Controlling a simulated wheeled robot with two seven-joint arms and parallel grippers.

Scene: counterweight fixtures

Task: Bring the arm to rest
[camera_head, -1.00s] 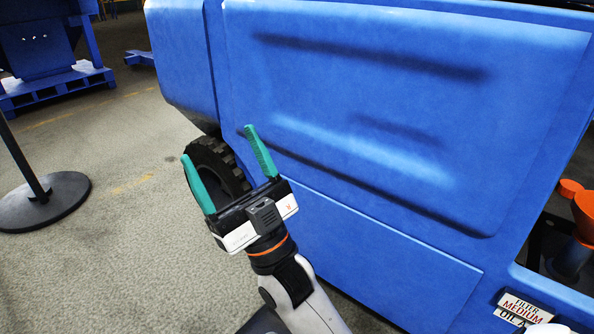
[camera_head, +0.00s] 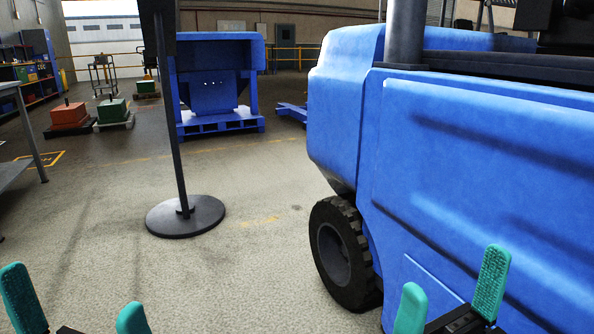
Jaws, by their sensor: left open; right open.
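My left gripper (camera_head: 77,308) is at the bottom left edge of the head view. Its two teal fingers stand apart with nothing between them. My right gripper (camera_head: 450,297) is at the bottom right, in front of the side of a blue vehicle (camera_head: 480,160). Its teal fingers are also spread and empty. Most of both arms is below the picture. I cannot tell how far the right fingertips are from the blue panel.
The vehicle's black tyre (camera_head: 345,255) stands left of my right gripper. A dark post on a round base (camera_head: 185,216) stands on the open concrete floor. Farther back are a blue pallet (camera_head: 220,122) with a blue hopper, and weights (camera_head: 70,115). A grey table (camera_head: 12,170) is at left.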

